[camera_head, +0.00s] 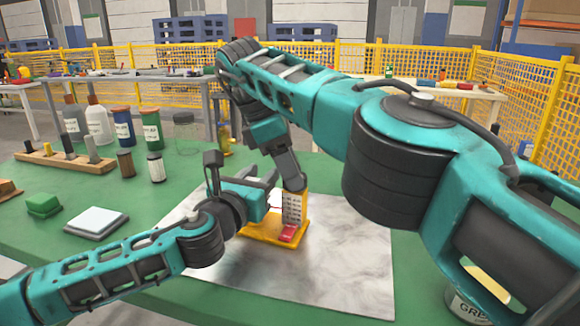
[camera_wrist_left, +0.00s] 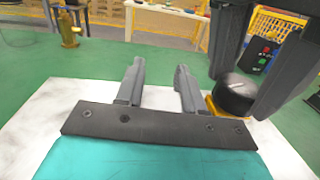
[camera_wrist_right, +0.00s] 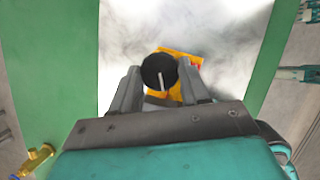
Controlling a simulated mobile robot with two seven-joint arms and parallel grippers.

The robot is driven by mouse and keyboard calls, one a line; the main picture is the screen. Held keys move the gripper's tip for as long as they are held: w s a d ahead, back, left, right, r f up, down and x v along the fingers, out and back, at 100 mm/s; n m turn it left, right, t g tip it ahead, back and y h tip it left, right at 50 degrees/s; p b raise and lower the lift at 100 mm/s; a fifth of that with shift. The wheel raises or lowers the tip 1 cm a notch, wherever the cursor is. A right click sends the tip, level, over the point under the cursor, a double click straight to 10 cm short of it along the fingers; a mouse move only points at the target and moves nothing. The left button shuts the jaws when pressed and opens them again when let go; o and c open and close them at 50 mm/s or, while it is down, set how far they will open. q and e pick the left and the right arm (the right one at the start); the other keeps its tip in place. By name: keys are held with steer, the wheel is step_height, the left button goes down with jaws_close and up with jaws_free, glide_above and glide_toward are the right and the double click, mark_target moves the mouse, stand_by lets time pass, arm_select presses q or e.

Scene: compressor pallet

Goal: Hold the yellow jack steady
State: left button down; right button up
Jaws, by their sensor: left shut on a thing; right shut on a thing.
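The yellow jack (camera_head: 262,232) stands on the pale metal sheet (camera_head: 345,262), with a white printed face and a red part on its base. Its black round knob (camera_wrist_right: 158,71) lies between the fingertips of my right gripper (camera_wrist_right: 160,88), which is shut on it from above. The knob also shows in the left wrist view (camera_wrist_left: 236,96). The exact contact is not clear.
A green block (camera_head: 43,205) and a grey-white plate (camera_head: 96,222) lie left on the green table. Bottles (camera_head: 99,122), jars and a wooden holder (camera_head: 68,160) stand behind. A brass fitting (camera_wrist_left: 68,30) stands farther back. The sheet's front is clear.

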steer(key=shift+d+f, duration=0.1)
steer(key=shift+d, duration=0.15)
steer(key=o, duration=0.8)
steer(key=shift+s, duration=0.1)
steer(key=shift+o, duration=1.3)
steer(key=shift+a+n, duration=0.15)
steer(key=shift+n, duration=0.25)
